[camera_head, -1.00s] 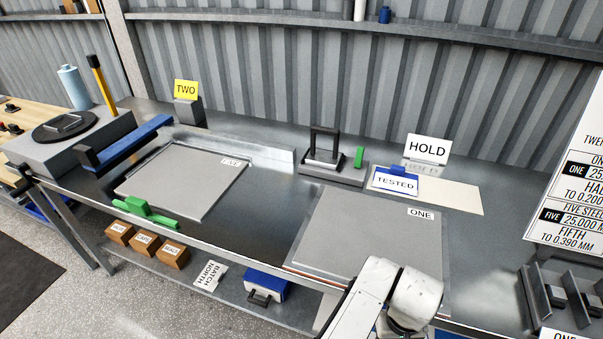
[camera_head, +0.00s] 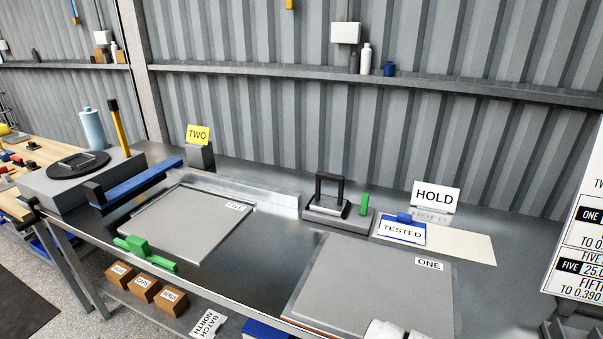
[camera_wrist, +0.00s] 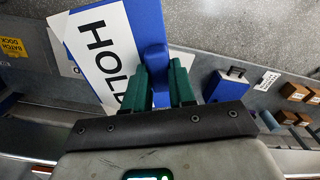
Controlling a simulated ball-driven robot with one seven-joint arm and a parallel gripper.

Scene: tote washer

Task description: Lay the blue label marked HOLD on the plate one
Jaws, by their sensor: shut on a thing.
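The blue label marked HOLD (camera_wrist: 102,48) shows in the wrist view, with a white face, black letters and a blue edge and tab. My gripper (camera_wrist: 158,75) has its green fingers shut on the blue tab, and the label hangs out beyond the fingers. Part of the lettering is hidden behind the left finger. The grey plate marked ONE (camera_head: 370,285) lies on the bench at the lower right of the head view, with nothing seen lying on it. Only a white piece of my arm shows at its front edge; my gripper and the label are out of that view.
A blue TESTED label (camera_head: 402,230) lies on a pale sheet (camera_head: 465,243) behind plate one, before a white HOLD sign (camera_head: 436,196). A black-handled block (camera_head: 338,215) stands beside it. Plate FIVE (camera_head: 190,222) lies left, with a green piece (camera_head: 145,252) at its front.

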